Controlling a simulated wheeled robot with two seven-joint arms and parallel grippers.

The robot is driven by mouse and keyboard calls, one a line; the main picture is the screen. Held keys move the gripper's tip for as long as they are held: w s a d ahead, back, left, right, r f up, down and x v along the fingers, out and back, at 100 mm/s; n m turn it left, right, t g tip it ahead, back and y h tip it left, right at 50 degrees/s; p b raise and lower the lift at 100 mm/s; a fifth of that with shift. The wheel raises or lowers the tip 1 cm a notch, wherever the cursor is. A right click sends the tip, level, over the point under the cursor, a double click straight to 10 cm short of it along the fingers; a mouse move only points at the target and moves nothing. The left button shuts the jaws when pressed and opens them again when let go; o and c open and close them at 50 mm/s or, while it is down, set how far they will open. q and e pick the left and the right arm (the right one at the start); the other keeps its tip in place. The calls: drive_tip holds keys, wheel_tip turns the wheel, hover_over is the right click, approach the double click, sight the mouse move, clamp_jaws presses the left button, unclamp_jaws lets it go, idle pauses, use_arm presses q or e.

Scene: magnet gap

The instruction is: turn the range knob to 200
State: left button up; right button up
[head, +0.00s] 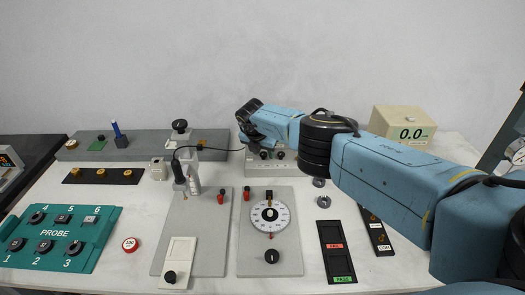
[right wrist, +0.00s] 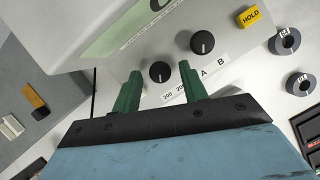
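The range knob (right wrist: 160,72) is black and round, on the grey meter's (right wrist: 135,62) lower front panel. Labels "200" and "20" sit below it, partly hidden by a finger; I cannot tell which one its mark meets. My right gripper (right wrist: 157,72) has its two green fingers apart, one on each side of the knob in the right wrist view. I cannot tell whether either finger touches it. In the head view my right gripper (head: 246,125) is at the meter (head: 255,170), and my arm hides much of it. My left gripper is not in view.
A second black knob (right wrist: 203,42), labelled A and B, is close to the right finger. A yellow HOLD button (right wrist: 250,17) and dark rings (right wrist: 285,40) lie farther right. A dial panel (head: 285,255) stands in front of the meter. A box reading 0.0 (head: 405,115) is at back right.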

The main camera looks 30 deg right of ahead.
drive_tip(key=shift+r, duration=0.1)
drive_tip(key=p+v, duration=0.5)
drive_tip(key=shift+r+p, duration=0.3)
drive_tip(key=shift+p, duration=0.05)
drive_tip(key=p+v, duration=0.1)
drive_tip(key=v, duration=0.6)
drive_tip(key=shift+s+a+r+p, duration=0.15)
drive_tip(key=shift+a+r+p, duration=0.1)
drive_tip(key=shift+p, duration=0.05)
